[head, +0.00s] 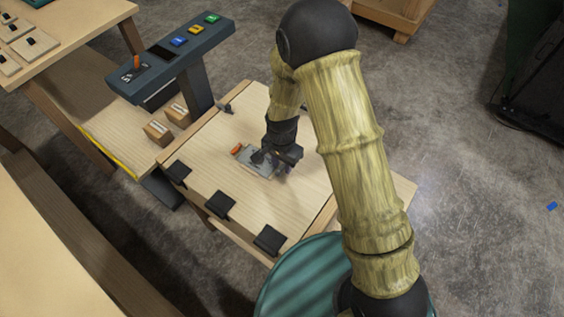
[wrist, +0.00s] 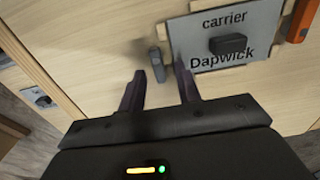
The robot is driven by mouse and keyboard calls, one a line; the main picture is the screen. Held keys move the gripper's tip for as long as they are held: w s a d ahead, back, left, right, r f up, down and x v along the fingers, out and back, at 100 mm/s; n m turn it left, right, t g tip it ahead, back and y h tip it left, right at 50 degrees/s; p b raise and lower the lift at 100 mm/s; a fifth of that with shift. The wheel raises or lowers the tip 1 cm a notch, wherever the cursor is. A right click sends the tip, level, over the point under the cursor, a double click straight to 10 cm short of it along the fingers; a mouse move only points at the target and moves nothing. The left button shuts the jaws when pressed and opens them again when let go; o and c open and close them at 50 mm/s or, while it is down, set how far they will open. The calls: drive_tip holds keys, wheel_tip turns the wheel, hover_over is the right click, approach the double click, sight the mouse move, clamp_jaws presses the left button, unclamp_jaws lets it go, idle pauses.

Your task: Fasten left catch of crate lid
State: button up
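The crate lid (wrist: 270,42) is a grey plate reading "carrier Dapwick" with a black knob (wrist: 229,44); the head view shows it partly behind my gripper (head: 279,165). A small dark grey catch (wrist: 155,62) stands just left of the lid in the wrist view, apart from its edge. An orange catch (wrist: 301,20) lies at the lid's right edge; it also shows in the head view (head: 237,149). My gripper is open, with its dark purple fingertips (wrist: 160,72) around the near end of the grey catch. Contact cannot be told. The grey catch is hidden in the head view.
The lid is on a pale wooden table (head: 215,160) with several black pieces along its near-left edge (head: 220,205). A console with coloured buttons (head: 175,55) and two small boxes (head: 158,132) stand beyond. A teal drum (head: 300,280) is at the front.

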clamp_jaws()
drive_tip(key=shift+n, duration=0.4)
drive_tip(key=shift+w+a+r+n+p, duration=0.1)
drive_tip(key=shift+a+n+p, duration=0.15)
drive_tip(key=shift+n+p, duration=0.65)
drive_tip(key=n, duration=0.5)
drive_tip(key=shift+a, duration=0.35)
drive_tip(key=n, duration=0.3)
drive_tip(key=n+p, duration=0.1)
drive_tip(key=n, duration=0.1)
drive_tip(key=shift+a+n, duration=0.3)
drive_tip(key=shift+a, duration=0.05)
drive_tip(key=n, duration=0.3)
drive_tip(key=n+p, duration=0.1)
drive_tip(key=shift+s+a+n, duration=0.3)
drive_tip(key=shift+s+n, duration=0.1)
